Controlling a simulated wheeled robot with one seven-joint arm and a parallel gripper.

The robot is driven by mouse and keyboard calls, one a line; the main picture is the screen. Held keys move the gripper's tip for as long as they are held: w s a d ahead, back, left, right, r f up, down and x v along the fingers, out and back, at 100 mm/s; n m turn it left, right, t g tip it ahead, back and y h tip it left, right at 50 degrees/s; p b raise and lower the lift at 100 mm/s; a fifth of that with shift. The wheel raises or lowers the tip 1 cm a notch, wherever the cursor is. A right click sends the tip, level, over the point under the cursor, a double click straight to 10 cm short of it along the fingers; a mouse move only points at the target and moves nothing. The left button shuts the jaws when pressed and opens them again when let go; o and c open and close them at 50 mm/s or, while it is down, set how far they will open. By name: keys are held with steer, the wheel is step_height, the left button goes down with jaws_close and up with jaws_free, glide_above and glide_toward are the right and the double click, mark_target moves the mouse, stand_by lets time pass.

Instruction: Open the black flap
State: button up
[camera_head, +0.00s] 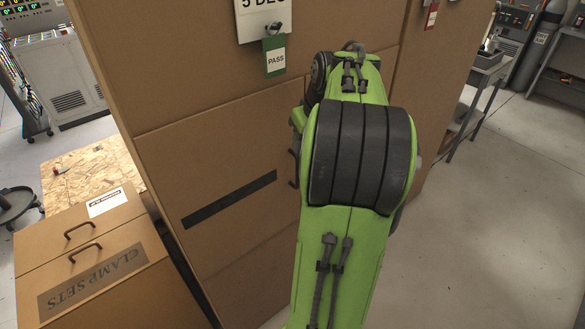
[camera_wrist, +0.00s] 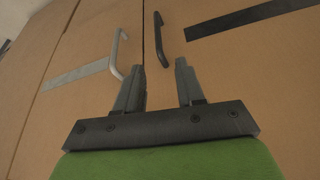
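The black flap (camera_head: 215,160) is a brown cabinet panel marked with a black strip (camera_head: 230,200); it looks shut. In the wrist view the panel (camera_wrist: 245,75) is at the right, with its black strip (camera_wrist: 255,18) and a black bar handle (camera_wrist: 159,40) near its left edge. In the head view only an edge of that handle shows beside my arm. My gripper (camera_wrist: 160,65) is open and empty, its fingers apart. The handle's lower end appears between the fingertips; I cannot tell how far off it is. My gripper is hidden behind my arm in the head view.
A neighbouring panel with a grey strip (camera_wrist: 75,73) and light grey handle (camera_wrist: 119,54) lies left in the wrist view. A CLAMP SETS box (camera_head: 95,265) stands left of the cabinet. A green PASS tag (camera_head: 275,58) hangs above. Floor at the right is clear.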

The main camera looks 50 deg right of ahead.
steer(key=b+x, duration=0.3)
steer(key=x, duration=0.9)
steer(key=shift+d, duration=0.1)
steer(key=shift+c, duration=0.3)
jaws_close()
